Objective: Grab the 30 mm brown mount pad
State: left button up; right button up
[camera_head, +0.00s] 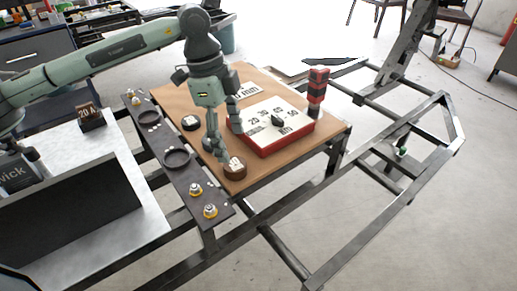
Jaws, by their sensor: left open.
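A round brown pad (235,168) with a pale marked top sits near the front edge of the tan board. A second round dark pad (190,123) lies farther back on the board. I cannot read the size on either top, so I cannot tell which is the 30 mm one. My left gripper (226,144) points down over the board with its fingers spread, open and empty. Its nearer fingertip is close beside the front brown pad; I cannot tell whether they touch. My right gripper is not in view.
A red and white box (278,126) with a dial and numbers stands right of the gripper, with a red and black tower (317,92) behind it. A dark strip (178,175) holds rings and yellow-based parts. A dark block (90,117) marked 20 stands left. Frame rails surround the board.

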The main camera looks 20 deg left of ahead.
aim_at(235, 164)
pick_arm(q)
jog(key=shift+w+a+y, duration=0.2)
jog(key=shift+a+y, duration=0.1)
jog(key=shift+a, duration=0.1)
jog(key=f, duration=0.2)
jog(key=shift+s+d+f, duration=0.15)
jog(key=shift+s+f, duration=0.05)
jog(key=shift+f, duration=0.1)
jog(key=f, duration=0.4)
jog(key=shift+w+d+f+p, duration=0.2)
jog(key=shift+d+f+p, duration=0.1)
jog(key=shift+f, duration=0.1)
jog(key=shift+c, duration=0.9)
jog(key=c, duration=1.1)
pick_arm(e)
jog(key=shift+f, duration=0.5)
pick_arm(q)
jog(key=shift+r, duration=0.1)
